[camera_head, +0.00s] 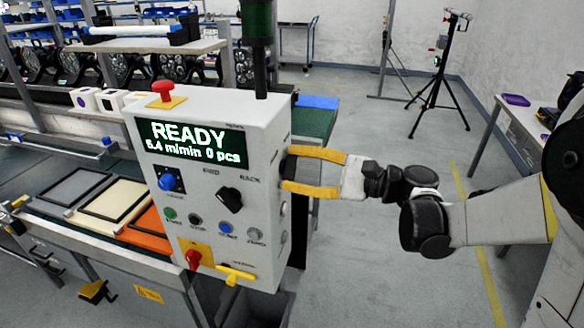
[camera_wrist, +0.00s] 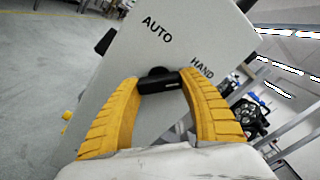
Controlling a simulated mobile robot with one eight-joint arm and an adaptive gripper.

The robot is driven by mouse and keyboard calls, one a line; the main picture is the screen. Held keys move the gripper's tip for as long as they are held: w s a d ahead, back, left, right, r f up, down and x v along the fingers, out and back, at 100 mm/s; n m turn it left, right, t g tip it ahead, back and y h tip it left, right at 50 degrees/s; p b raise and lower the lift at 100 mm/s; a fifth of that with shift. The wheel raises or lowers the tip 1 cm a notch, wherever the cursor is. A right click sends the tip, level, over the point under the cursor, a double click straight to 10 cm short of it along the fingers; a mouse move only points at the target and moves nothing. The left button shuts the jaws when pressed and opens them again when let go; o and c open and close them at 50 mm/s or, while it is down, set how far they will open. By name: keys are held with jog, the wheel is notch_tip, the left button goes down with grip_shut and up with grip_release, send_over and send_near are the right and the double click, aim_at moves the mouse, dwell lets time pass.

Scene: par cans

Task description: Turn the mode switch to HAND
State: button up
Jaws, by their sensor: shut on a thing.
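The mode switch (camera_wrist: 160,81) is a black knob on the light grey side face of the control box (camera_head: 262,140). In the wrist view the printed word AUTO (camera_wrist: 157,29) is above it and HAND (camera_wrist: 202,67) is to its upper right. My gripper (camera_head: 287,168) reaches the box's right side from the right in the head view. In the wrist view its yellow fingers (camera_wrist: 160,80) are shut on the knob, one fingertip at each end. The knob's grip lies nearly level across the picture. I cannot tell which word it points to.
The box's front has a READY display (camera_head: 190,137), a red button (camera_head: 163,90) on top, a black knob (camera_head: 229,200) and several small buttons. A yellow handle (camera_head: 235,274) juts out low down. A conveyor with framed panels (camera_head: 115,200) is at left. The floor right of the box is open.

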jog(key=o, duration=1.2)
jog(key=v, duration=1.2)
